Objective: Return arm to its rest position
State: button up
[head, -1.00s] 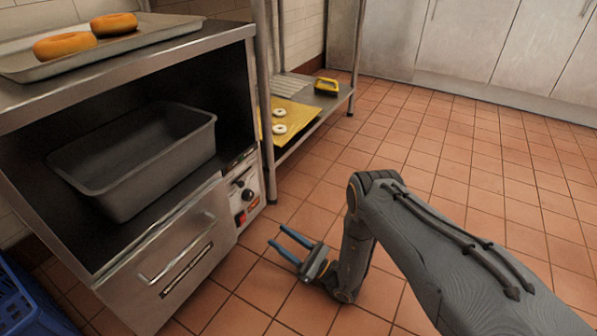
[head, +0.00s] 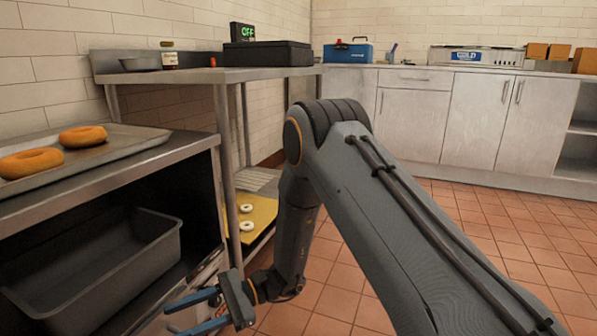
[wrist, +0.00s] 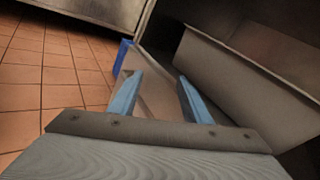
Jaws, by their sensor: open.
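My gripper (head: 188,313) is at the lower left of the head view, in front of the steel cabinet with the open shelf. Its two blue fingers are apart and nothing is between them. In the wrist view my gripper (wrist: 155,92) also shows open and empty, pointing toward the cabinet front and the grey bin (wrist: 245,85). The grey bin (head: 100,270) stands inside the cabinet, close to the left of the fingers. My arm is bent, with its elbow raised in the middle of the head view.
A tray (head: 120,142) with two bagels (head: 83,137) lies on the cabinet top (head: 150,158). A steel table (head: 200,76) stands behind, with pale rings on a yellow sheet (head: 262,212) on its lower shelf. The tiled floor (head: 480,235) at right is clear.

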jog(key=s+d+r+n+t+h+p, duration=0.2)
jog(key=s+d+r+n+h, duration=0.9)
jog(key=s+d+r, duration=0.45)
jog(key=s+d+r+n+t+h+p, duration=0.1)
jog(key=s+d+r+n+t+h, duration=0.2)
jog(key=d+t, duration=0.4)
jog(key=d+r+m+p, duration=0.1)
jog(key=d+r+p, duration=0.6)
jog(key=r+p, duration=0.3)
jog(key=d+r+m+p, duration=0.2)
jog(key=d+r+p, duration=0.5)
jog(key=p, duration=0.8)
jog(key=d+r+m+h+p, duration=0.1)
jog(key=d+r+m+p, duration=0.1)
jog(key=d+r+p, duration=0.5)
notch_tip(320, 180, up, 6)
jog(key=p, duration=0.6)
jog(key=shift+s+d+g, duration=0.2)
jog(key=shift+g, duration=0.1)
